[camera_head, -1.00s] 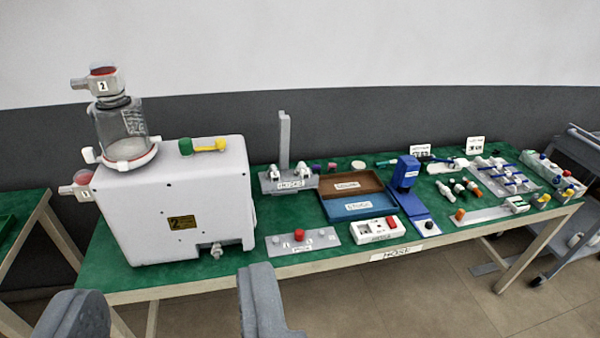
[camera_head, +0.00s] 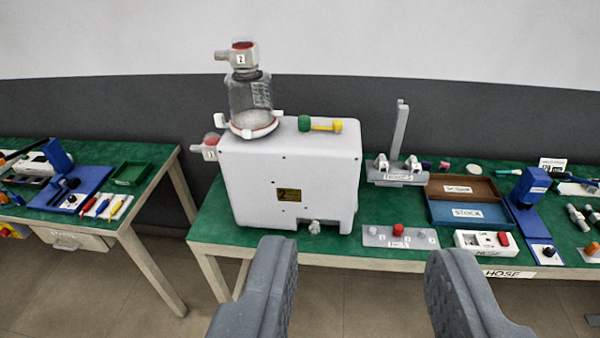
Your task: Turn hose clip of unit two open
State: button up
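Unit two is a white box-shaped pump (camera_head: 290,180) with a yellow label marked 2 on its front. A clear canister (camera_head: 250,100) stands on its top left, with a grey and red cap (camera_head: 238,57) marked 2. A grey and red side port (camera_head: 206,148) sticks out at the left. A yellow lever with a green knob (camera_head: 318,125) lies on top, and a small grey spout (camera_head: 315,227) is low on the front. I cannot tell which part is the hose clip. My gripper (camera_head: 362,252) is open and empty, in front of the bench and apart from the pump.
The green bench (camera_head: 210,218) also carries a grey panel with a red knob (camera_head: 398,231), brown and blue trays (camera_head: 466,187), a white switch box (camera_head: 486,240) and a grey stand (camera_head: 400,130). A second bench with tools (camera_head: 135,200) stands left, across a floor gap.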

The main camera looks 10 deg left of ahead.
aim_at(336, 126)
jog(key=i, duration=1.5)
